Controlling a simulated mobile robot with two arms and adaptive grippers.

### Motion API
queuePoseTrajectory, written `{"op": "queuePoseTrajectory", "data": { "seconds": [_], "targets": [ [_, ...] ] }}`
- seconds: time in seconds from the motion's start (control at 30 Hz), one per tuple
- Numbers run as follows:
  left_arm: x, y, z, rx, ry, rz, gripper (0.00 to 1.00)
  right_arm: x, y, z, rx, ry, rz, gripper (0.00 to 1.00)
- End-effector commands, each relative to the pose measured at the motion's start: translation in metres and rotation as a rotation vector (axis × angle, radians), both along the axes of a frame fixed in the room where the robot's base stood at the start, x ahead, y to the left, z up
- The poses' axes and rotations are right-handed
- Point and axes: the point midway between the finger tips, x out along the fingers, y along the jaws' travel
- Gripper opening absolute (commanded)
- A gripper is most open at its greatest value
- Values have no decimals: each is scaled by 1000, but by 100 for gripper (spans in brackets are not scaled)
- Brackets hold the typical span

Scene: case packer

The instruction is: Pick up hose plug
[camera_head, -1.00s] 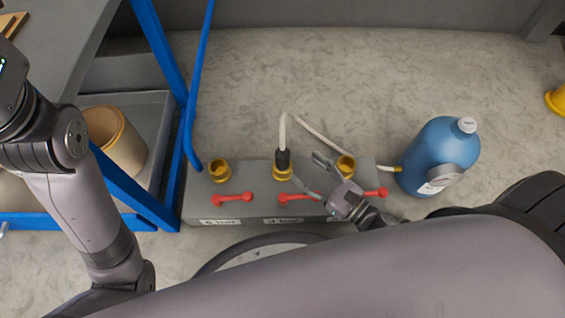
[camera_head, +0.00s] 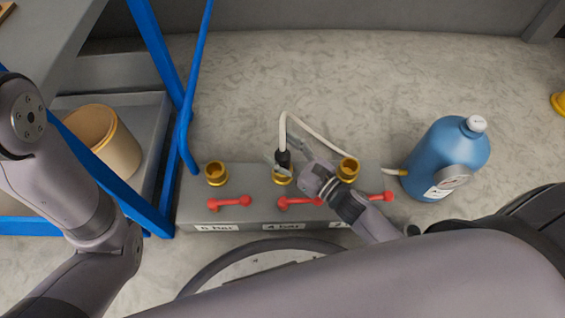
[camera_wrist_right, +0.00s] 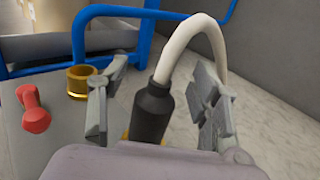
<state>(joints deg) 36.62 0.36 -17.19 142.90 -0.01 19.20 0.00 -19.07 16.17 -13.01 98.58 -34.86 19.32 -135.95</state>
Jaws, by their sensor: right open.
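The hose plug (camera_head: 283,159) is a black cylinder on the end of a white hose (camera_head: 318,131). It stands upright in the middle brass socket (camera_head: 283,179) of the grey manifold block. My right gripper (camera_head: 288,158) is open at the plug. In the right wrist view the black plug (camera_wrist_right: 152,108) stands between the two open fingers (camera_wrist_right: 155,105), with the white hose arching up from its top. Whether a finger touches it, I cannot tell. My left arm shows at the left of the head view, but its gripper is out of frame.
The manifold block (camera_head: 245,190) also has a left brass socket (camera_head: 216,173), a right brass socket (camera_head: 347,168) and red valve handles (camera_head: 230,202). A blue bottle (camera_head: 440,160) stands at right. A blue-framed rack (camera_head: 160,60) with a beige bucket (camera_head: 105,140) is at left.

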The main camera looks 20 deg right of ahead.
Motion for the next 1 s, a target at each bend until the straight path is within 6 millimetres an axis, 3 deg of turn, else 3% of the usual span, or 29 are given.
{"op": "queuePoseTrajectory", "data": {
  "seconds": [0.07, 0.9, 1.0],
  "targets": [
    [0, 0, 0, 0, 0, 0, 0, 0, 0, 0, 0, 0, 0, 58],
    [0, 0, 0, 1, 1, -1, 0, -1, 0, 0, 1, 0, 0, 2],
    [0, 0, 0, 1, 1, -1, 0, -1, 0, 0, 1, 0, 0, 0]
  ]
}}
